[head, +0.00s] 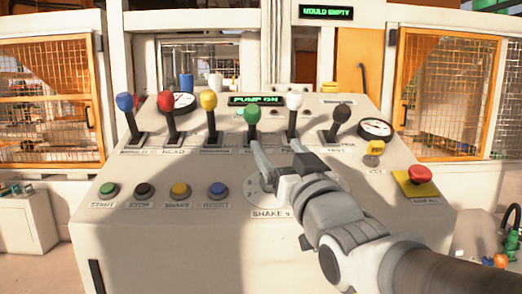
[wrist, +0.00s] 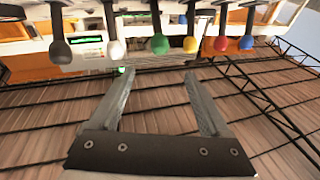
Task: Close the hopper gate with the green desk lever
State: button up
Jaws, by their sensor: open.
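The green lever (head: 252,113) stands in the row of levers on the sloped desk, fourth from the left, with its knob above a dark slot. It also shows in the wrist view (wrist: 159,44), near the top and beyond the fingertips. My gripper (head: 277,143) is open and empty, below and slightly right of the green lever in the head view. In the wrist view, its two fingers (wrist: 160,73) point toward the lever row with a gap between them and the green knob. I cannot make out the hopper gate.
Yellow (head: 208,101) and white (head: 294,101) levers flank the green one; blue, red and dark levers stand further out. A "PUMP ON" display (head: 256,99) sits behind. Push buttons (head: 181,190) and a red emergency button (head: 418,175) are on the desk's near part.

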dwell(0.3)
jog(key=g+p, duration=0.3)
jog(key=p, duration=0.5)
send_near(249, 113)
jog(key=x, duration=0.5)
jog(key=d+x, duration=0.1)
jog(key=x, duration=0.3)
jog(key=p+x, duration=0.1)
jog(key=x, duration=0.4)
jog(key=shift+w+f, duration=0.25)
jog(key=shift+w, duration=0.3)
grip_shut()
